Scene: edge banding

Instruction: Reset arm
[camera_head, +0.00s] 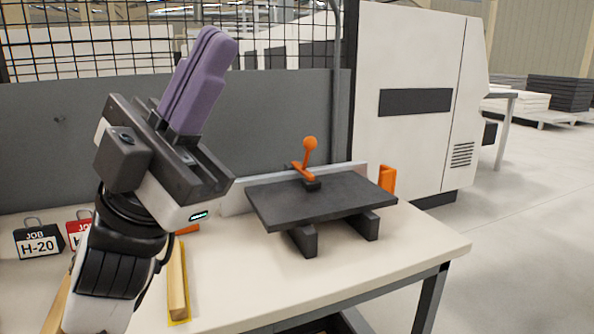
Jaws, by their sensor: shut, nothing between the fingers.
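My gripper (217,42) is in the left half of the head camera view, raised above the table and pointing up and slightly right. Its two purple fingers are together with nothing between them. My arm comes up from the bottom left and hides part of the table and some things on it. The gripper is apart from everything on the table.
A dark board (320,203) rests on two dark supports on the pale table (420,240), beneath an orange-handled clamp (309,155). A wooden strip (177,282) and job tags (39,238) lie at left. A white machine (410,60) and mesh fence stand behind.

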